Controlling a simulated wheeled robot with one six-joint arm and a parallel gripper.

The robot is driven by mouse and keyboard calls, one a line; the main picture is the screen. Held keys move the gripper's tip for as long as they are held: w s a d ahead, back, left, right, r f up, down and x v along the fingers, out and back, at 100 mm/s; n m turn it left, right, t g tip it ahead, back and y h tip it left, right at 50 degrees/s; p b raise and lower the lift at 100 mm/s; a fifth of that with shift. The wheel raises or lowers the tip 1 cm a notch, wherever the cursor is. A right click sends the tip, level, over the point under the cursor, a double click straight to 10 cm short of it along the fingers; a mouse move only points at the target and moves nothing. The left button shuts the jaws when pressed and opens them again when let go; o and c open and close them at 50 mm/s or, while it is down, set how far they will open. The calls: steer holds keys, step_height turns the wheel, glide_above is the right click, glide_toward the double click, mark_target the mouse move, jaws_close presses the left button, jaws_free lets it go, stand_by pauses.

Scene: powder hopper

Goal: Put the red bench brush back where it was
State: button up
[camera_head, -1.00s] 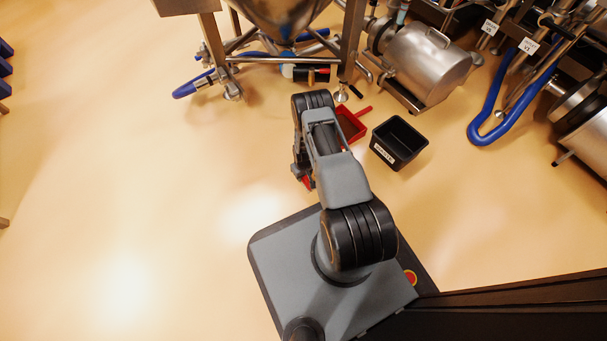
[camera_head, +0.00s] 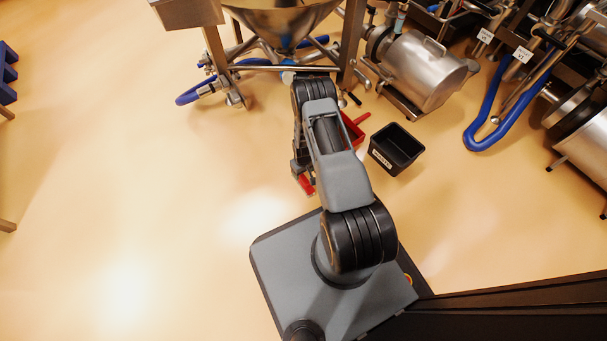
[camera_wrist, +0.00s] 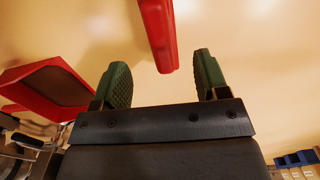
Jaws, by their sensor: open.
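A red bar-like piece, which looks like the bench brush (camera_wrist: 158,30), enters the wrist view from the top. Its near end lies between the tips of my gripper (camera_wrist: 161,64), apart from both green fingers. My gripper is open and empty. In the head view, a bit of the red brush (camera_head: 306,184) shows by the end of my folded-down arm, low over the floor. My gripper there (camera_head: 302,172) is mostly hidden by my arm. I cannot tell whether the brush lies on the floor.
A red dustpan (camera_head: 353,129) lies right of my arm, partly hidden; it also shows in the wrist view (camera_wrist: 48,86). A black bin (camera_head: 397,149) stands beside it. The steel hopper (camera_head: 280,20) on legs stands behind. Floor to the left is clear.

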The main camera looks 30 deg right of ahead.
step_height(320, 180, up, 4)
steer(key=shift+f+p, duration=0.1)
steer(key=shift+p, duration=0.45)
steer(key=w+a+r+t, duration=0.1)
steer(key=a+r, duration=0.1)
steer(key=r, duration=1.2)
steer(key=w+a+r, duration=0.1)
steer(key=a+r, duration=0.1)
steer(key=r, duration=1.2)
steer(key=s+a+r, duration=0.2)
steer(key=s+r, duration=0.6)
steer(key=r, duration=0.1)
steer(key=s+a+r+m+t, duration=0.1)
steer(key=s+a+r, duration=0.2)
steer(key=s+r, duration=0.6)
steer(key=shift+s+a+r+t, duration=0.15)
steer(key=shift+s+a+t, duration=0.05)
steer(key=shift+s+t, duration=0.1)
step_height(320, 180, up, 39)
steer(key=t+p, duration=0.1)
steer(key=p, duration=3.6)
steer(key=shift+s+a, duration=0.15)
